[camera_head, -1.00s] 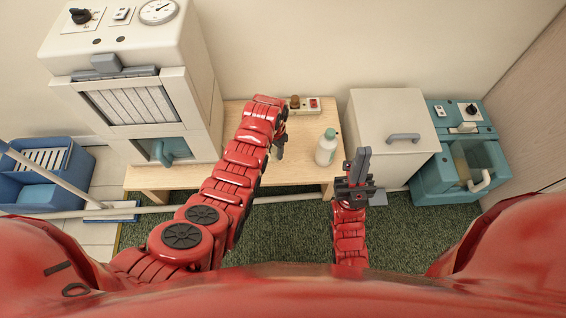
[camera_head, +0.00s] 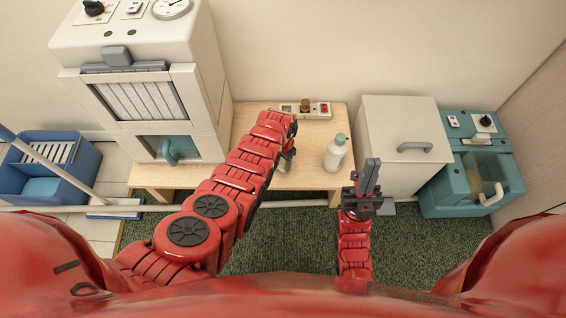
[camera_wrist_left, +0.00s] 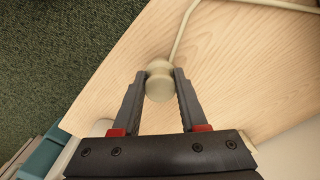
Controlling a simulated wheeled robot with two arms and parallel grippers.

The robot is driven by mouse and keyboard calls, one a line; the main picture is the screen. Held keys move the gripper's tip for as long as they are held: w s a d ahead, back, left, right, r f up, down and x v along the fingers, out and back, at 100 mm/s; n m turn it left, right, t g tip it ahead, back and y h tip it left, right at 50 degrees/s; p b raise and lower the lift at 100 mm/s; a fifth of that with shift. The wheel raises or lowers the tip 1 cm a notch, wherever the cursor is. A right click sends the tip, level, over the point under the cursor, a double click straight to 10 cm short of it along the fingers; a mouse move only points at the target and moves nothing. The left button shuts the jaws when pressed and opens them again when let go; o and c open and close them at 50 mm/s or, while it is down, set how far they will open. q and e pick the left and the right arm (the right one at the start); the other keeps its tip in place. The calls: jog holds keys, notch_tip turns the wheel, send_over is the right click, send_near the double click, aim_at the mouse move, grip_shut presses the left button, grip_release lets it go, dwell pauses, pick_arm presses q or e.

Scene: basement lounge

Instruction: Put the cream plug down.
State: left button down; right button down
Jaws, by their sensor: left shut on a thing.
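The cream plug (camera_wrist_left: 159,82) sits between the two fingertips of my left gripper (camera_wrist_left: 160,86), which is shut on it over the pale wood bench top (camera_wrist_left: 225,60). Its cream cord (camera_wrist_left: 182,38) runs off toward the top of the left wrist view. I cannot tell whether the plug touches the wood. In the head view my left gripper (camera_head: 289,160) is over the bench's front part, left of the white bottle, and the arm hides much of it. My right gripper (camera_head: 370,180) points up, in front of the bench's right end; its finger gap is unclear.
A white bottle with a green cap (camera_head: 336,153) stands on the bench. A power strip (camera_head: 318,110) with a brown plug and a red switch lies at the back. A cream machine (camera_head: 140,60) is at left, a cream bin (camera_head: 385,120) and teal unit (camera_head: 450,190) at right.

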aim_at(283, 162)
pick_arm(q)
jog(key=shift+f, duration=0.2)
jog(key=shift+c, duration=2.2)
grip_release()
jog(key=shift+r, duration=0.1)
jog(key=shift+r+p, duration=0.3)
jog(key=shift+r, duration=0.2)
notch_tip(283, 162, up, 11)
jog(key=p, duration=0.2)
jog(key=shift+p, duration=0.3)
jog(key=shift+r, duration=0.1)
jog(key=o, duration=0.4)
jog(key=shift+o, duration=0.2)
jog(key=shift+w, duration=0.1)
